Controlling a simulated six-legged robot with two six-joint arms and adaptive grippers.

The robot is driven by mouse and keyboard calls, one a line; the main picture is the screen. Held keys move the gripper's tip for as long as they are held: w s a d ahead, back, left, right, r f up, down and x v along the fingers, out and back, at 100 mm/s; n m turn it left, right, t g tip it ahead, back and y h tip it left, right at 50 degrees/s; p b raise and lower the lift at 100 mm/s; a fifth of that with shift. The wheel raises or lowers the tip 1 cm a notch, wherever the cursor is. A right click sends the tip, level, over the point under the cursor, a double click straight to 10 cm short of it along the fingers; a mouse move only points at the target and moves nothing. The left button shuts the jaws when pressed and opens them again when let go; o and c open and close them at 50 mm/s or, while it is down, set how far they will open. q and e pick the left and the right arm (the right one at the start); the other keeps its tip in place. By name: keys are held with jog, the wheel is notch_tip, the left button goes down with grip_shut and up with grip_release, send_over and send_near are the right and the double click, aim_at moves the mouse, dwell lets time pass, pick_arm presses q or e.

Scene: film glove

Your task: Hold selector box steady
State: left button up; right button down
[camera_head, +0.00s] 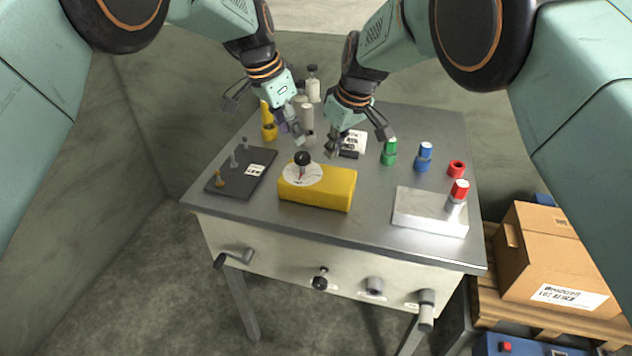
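The selector box is a yellow block (322,190) with a round white dial and a black ball-topped knob (302,158) at its left end. It lies on the grey table near the front edge, left of centre. My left gripper (264,122) is above the table, behind and to the left of the box, with its fingers spread apart. My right gripper (358,141) is behind and to the right of the box, with its fingers also spread. Both appear empty, and neither appears to touch the box. The box's far side is mostly hidden.
A dark plate with small levers (241,172) lies left of the box. A pale block with a red-capped post (430,212) lies right. Green (389,153), blue (424,157) and red (457,169) pieces stand behind it. A yellow piece (268,130) and bottles (313,88) stand behind.

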aim_at(329, 177)
jog(key=shift+f, duration=2.7)
dwell(0.9)
jog(key=shift+f, duration=0.25)
dwell(0.3)
